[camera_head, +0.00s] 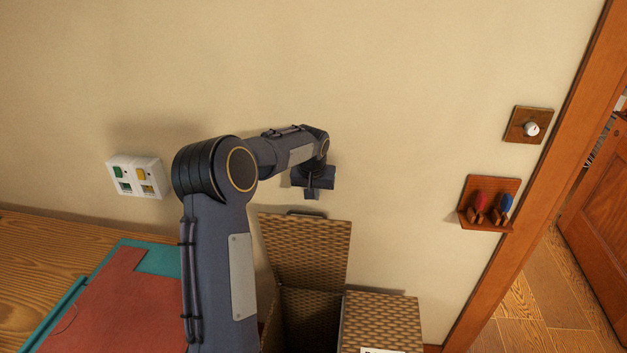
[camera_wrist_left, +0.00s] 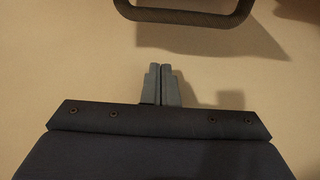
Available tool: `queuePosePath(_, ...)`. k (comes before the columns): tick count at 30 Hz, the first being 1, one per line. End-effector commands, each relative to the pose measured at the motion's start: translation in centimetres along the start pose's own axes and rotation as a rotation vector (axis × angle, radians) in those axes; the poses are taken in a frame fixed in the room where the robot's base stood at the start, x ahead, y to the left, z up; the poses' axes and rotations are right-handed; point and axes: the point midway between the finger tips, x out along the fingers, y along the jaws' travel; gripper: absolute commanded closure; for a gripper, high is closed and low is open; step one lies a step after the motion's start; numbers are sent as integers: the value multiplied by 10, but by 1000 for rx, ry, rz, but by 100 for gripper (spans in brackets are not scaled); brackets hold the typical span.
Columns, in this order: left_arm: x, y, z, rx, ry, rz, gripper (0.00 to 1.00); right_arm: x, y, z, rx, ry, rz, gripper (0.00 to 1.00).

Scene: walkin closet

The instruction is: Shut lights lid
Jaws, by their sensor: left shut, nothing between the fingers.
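A brown woven lid (camera_head: 308,250) stands raised, leaning back near the wall above an open woven box (camera_head: 312,310) whose inside is dark. A dark handle (camera_head: 306,213) sits on the lid's top edge. A curved dark bar, apparently this handle (camera_wrist_left: 185,17), crosses the top of the left wrist view. My left gripper (camera_head: 312,194) is just above the raised lid, close to the wall and apart from the lid. Its fingers (camera_wrist_left: 161,72) are together with nothing between them. I see no label on the open box; my right gripper is not in view.
A second woven box (camera_head: 382,314) with its lid down and a partly cut-off white label stands at right. A white switch panel (camera_head: 137,176), a wooden rack (camera_head: 488,203) with red and blue items and a knob plate (camera_head: 528,125) are on the wall.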

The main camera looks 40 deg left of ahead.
Motion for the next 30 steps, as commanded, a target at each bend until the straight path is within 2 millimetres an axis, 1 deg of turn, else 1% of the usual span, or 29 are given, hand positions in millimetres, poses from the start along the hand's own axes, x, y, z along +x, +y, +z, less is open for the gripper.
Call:
queuePosePath(1, 10, -1, 1, -1, -4, -1, 100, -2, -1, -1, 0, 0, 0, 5)
queuePosePath(2, 10, 0, 3, 0, -2, 0, 100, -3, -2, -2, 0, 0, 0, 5)
queuePosePath(3, 4, 0, 9, 1, 0, 0, 100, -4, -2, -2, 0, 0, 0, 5)
queuePosePath(6, 0, 0, 23, 2, -1, 0, 100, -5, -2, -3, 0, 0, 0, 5)
queuePosePath(12, -4, 0, 36, 0, 0, 0, 100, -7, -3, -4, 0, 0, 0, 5)
queuePosePath(25, -3, 0, 38, 0, 2, 0, 100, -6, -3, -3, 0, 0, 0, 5)
queuePosePath(30, 0, 0, 38, 1, 24, 0, 100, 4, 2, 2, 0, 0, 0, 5)
